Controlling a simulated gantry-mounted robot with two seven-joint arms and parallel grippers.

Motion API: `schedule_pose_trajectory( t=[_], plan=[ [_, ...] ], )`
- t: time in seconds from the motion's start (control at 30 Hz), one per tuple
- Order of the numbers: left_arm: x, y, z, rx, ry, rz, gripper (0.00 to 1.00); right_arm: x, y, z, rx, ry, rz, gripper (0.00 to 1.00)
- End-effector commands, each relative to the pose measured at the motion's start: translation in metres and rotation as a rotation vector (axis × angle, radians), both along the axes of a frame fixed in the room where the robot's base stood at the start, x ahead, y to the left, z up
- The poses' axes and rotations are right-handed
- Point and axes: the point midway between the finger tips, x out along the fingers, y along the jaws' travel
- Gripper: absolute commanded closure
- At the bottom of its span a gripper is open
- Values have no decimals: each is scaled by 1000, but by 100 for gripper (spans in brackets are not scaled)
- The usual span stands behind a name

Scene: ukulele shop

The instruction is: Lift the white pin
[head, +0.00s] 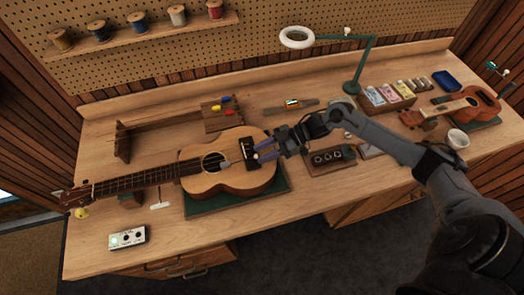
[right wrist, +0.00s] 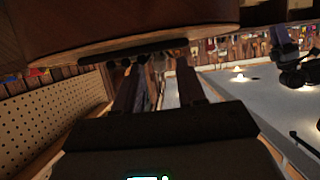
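A ukulele (head: 228,182) lies on a green mat (head: 190,210), its neck pointing left. Its dark bridge (head: 251,157) is beside the fingertips of my right gripper (head: 259,149). In the right wrist view the fingers (right wrist: 158,80) are apart, with nothing clearly held between them. Beyond them the dark bridge (right wrist: 135,50) and several small dark round pin heads show against the ukulele body (right wrist: 130,25). I cannot pick out the white pin in either view; it may be hidden or too small. My left gripper is not seen in the head view.
A rack (head: 222,116) with red, yellow and blue pieces stands behind the ukulele. A dark tray (head: 330,160), a green lamp (head: 352,87), a cup (head: 457,139) and a second ukulele (head: 470,103) are to the right. A white pedal box (head: 127,238) is at front left.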

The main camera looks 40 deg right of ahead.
Motion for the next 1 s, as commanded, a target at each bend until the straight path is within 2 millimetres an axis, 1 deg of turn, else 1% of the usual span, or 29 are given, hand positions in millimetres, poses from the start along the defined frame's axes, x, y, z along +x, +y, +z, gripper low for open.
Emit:
schedule_pose_trajectory(
  t=[0.13, 0.43, 0.6, 0.7, 1.0],
  plan=[
    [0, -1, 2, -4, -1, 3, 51, 3, 6, -2, 0, 0, 0, 60],
    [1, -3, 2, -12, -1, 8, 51, 3, 7, -3, 0, 0, 0, 60],
    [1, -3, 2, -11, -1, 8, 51, 3, 7, -3, 0, 0, 0, 86],
    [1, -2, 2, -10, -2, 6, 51, 3, 7, -3, 0, 0, 0, 100],
    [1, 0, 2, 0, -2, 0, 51, 3, 7, -3, -1, 0, 0, 100]
  ],
)
